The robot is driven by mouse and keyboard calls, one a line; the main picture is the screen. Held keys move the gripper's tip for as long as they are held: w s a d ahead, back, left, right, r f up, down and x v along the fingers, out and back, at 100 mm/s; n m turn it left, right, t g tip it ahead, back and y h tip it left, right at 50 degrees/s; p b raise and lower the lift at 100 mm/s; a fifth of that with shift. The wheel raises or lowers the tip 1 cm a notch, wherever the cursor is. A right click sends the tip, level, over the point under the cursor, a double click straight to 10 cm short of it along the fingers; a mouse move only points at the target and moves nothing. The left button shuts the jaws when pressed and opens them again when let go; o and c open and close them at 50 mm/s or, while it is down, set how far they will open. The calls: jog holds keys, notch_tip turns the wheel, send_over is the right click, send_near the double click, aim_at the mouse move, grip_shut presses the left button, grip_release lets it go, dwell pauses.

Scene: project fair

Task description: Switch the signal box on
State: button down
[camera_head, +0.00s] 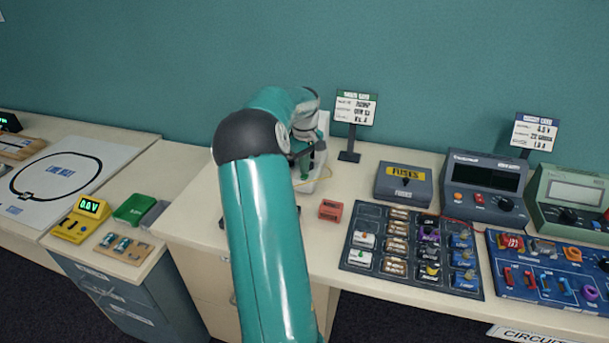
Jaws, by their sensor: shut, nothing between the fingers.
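My teal arm rises through the middle of the picture, bends at a dark elbow and reaches over the back of the middle table. My gripper (303,154) is at its far end, small and partly hidden by the arm; it is shut and empty. Just behind and beside it stands a pale upright device (323,124) against the wall side, largely covered by my arm. It may be the signal box, but I cannot tell for sure. Its switch and whether it is on are not visible. Contact between gripper and device cannot be told.
A sign (355,108) stands right of the device. A small red block (330,210) lies nearer the front. Rightward are a grey fuses box (404,183), a dark component board (359,279), a blue board (509,289) and meters (483,185). A yellow meter (81,220) stands left.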

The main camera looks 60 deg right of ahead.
jog(key=shift+f, duration=0.55)
dwell(0.4)
jog(key=shift+r, duration=0.1)
notch_tip(320, 180, up, 10)
dwell(1.2)
dwell(0.4)
